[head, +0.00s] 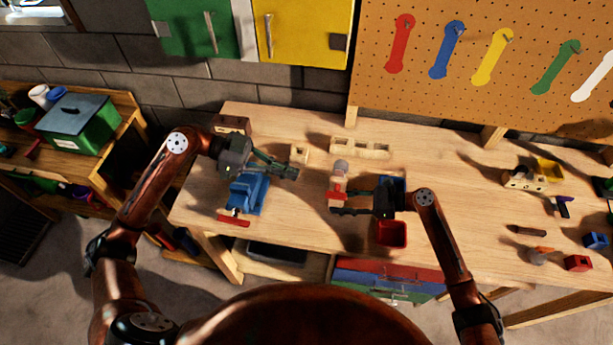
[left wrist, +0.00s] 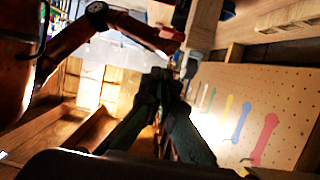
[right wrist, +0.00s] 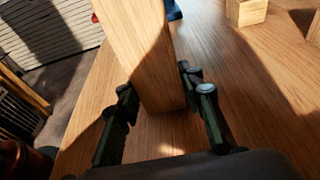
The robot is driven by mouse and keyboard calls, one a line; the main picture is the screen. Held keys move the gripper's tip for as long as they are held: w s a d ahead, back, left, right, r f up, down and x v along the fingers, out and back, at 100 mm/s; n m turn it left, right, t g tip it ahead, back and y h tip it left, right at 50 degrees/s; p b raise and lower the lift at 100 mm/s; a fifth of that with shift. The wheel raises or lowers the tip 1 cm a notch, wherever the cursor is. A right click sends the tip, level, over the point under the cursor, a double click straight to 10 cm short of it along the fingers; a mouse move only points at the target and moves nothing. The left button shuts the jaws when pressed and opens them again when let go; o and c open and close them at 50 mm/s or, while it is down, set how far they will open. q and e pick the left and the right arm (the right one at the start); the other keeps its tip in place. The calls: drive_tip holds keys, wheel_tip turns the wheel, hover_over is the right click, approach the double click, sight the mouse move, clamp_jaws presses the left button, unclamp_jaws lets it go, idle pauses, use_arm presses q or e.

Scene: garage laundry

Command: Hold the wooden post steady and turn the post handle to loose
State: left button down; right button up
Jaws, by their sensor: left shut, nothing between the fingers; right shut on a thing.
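The wooden post (right wrist: 145,45) stands upright between the two fingers of my right gripper (right wrist: 157,84), one finger on each side. In the head view the right gripper (head: 338,204) reaches in from the right, shut on the post, near the middle of the bench. A red part (head: 337,188) and a grey round part (head: 341,166) show at the post's top; I cannot tell which way the handle is set. My left gripper (head: 293,172) is shut and empty, left of the post and apart from it. Its closed fingers show in the left wrist view (left wrist: 163,80).
A blue vise (head: 247,192) with a red bar (head: 234,221) sits under my left gripper. Small wooden blocks (head: 360,148) lie behind the post. A red bin (head: 392,234) is beside my right gripper.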

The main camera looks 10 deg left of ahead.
use_arm(q)
drive_tip(key=shift+a+r, duration=0.15)
drive_tip(key=shift+a, duration=0.5)
use_arm(e)
drive_tip(key=o, duration=0.9)
drive_tip(key=shift+o, duration=0.2)
